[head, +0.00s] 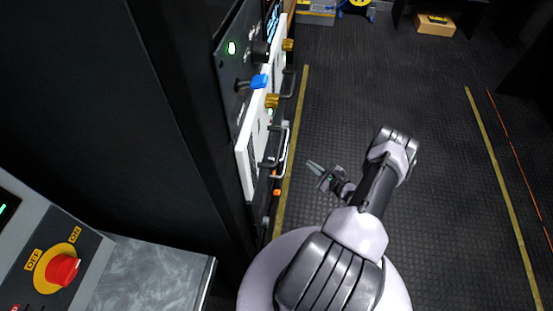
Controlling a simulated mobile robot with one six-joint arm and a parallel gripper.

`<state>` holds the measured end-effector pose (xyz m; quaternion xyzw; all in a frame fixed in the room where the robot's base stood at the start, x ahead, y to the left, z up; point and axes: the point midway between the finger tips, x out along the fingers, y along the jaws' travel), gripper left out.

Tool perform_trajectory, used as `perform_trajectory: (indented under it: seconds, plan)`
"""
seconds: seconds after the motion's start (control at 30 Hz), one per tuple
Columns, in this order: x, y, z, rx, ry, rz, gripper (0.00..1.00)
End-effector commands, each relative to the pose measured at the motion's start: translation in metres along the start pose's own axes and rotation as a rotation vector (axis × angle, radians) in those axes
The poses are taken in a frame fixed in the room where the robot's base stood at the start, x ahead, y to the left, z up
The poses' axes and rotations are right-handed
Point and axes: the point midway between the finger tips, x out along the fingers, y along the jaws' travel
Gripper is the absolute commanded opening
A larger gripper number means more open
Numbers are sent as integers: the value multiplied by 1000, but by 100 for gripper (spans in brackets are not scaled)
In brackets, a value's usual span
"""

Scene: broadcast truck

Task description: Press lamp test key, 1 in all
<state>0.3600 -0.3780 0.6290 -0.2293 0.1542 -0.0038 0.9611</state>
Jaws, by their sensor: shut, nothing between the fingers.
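I cannot make out a key labelled lamp test in the head view. A dark rack panel (229,80) at upper left carries a lit green lamp (232,48), a black knob (261,51) and a blue-tipped lever (258,81). The panel is seen at a steep angle, so its lettering is unreadable. My gripper (314,168) is shut and empty. It is held over the floor to the right of the rack, apart from it, with its fingers pointing left towards the rack.
A grey console with a red rotary switch (62,270) stands at lower left. A cardboard box (435,24) lies far back. The dark floor (400,90) is mostly clear.

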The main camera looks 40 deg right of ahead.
Motion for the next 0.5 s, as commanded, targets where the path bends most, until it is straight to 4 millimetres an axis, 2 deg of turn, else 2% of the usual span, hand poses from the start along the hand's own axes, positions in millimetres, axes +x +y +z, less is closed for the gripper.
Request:
perform_trajectory:
  seconds: [0.17, 0.5]
  plan:
    - [8, 6, 8, 1, -2, 4, 0]
    - [42, 32, 34, -1, -2, 5, 0]
